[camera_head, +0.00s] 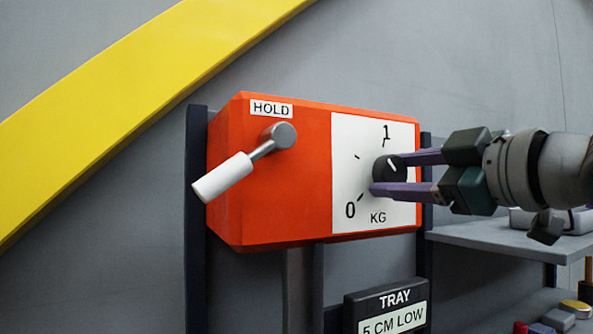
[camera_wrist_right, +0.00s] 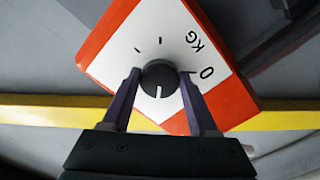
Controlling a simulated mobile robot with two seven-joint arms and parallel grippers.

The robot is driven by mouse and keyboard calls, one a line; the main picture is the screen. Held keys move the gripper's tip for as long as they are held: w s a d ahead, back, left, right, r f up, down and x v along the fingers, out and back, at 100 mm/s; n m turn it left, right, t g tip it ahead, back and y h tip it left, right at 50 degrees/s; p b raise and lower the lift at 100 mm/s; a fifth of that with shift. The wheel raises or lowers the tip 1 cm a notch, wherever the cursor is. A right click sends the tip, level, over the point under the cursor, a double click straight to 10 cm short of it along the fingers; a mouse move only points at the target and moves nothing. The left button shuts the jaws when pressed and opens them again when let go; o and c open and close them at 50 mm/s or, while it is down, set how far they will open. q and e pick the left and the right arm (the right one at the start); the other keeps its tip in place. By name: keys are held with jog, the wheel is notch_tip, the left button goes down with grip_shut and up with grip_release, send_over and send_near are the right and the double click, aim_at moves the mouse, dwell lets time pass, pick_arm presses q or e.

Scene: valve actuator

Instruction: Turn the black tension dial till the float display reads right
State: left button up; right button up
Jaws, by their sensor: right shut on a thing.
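The black tension dial (camera_head: 381,168) is a round knob with a white mark, on a white scale face (camera_head: 345,135) marked 0, 1 and KG. It also shows in the right wrist view (camera_wrist_right: 159,76). My right gripper (camera_head: 388,173) comes in from the right and is shut on the dial, one purple finger on each side. In the wrist view the fingers flank the knob and the white mark points down toward the gripper. The display (camera_head: 392,318) below reads "TRAY 5 CM LOW"; its lower edge is cut off. My left gripper is not in view.
The orange housing (camera_head: 270,190) carries a white-handled lever (camera_head: 222,178) labelled HOLD at its left. A grey shelf (camera_head: 500,236) stands at the right, with small coloured items below. A yellow band (camera_head: 100,105) crosses the grey wall behind.

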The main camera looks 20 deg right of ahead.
jog(key=m+p, duration=0.2)
jog(key=m, duration=0.3)
jog(key=shift+m, duration=0.3)
jog(key=m+p, duration=0.3)
jog(key=m, duration=0.3)
jog(key=shift+a, duration=0.1)
jog(key=m+p, duration=0.4)
jog(key=m, duration=0.2)
jog(key=shift+a+m, duration=0.1)
jog(key=shift+m, duration=0.2)
jog(key=shift+m+p, duration=0.6)
jog(key=shift+m, duration=1.7)
jog(key=o, duration=1.4)
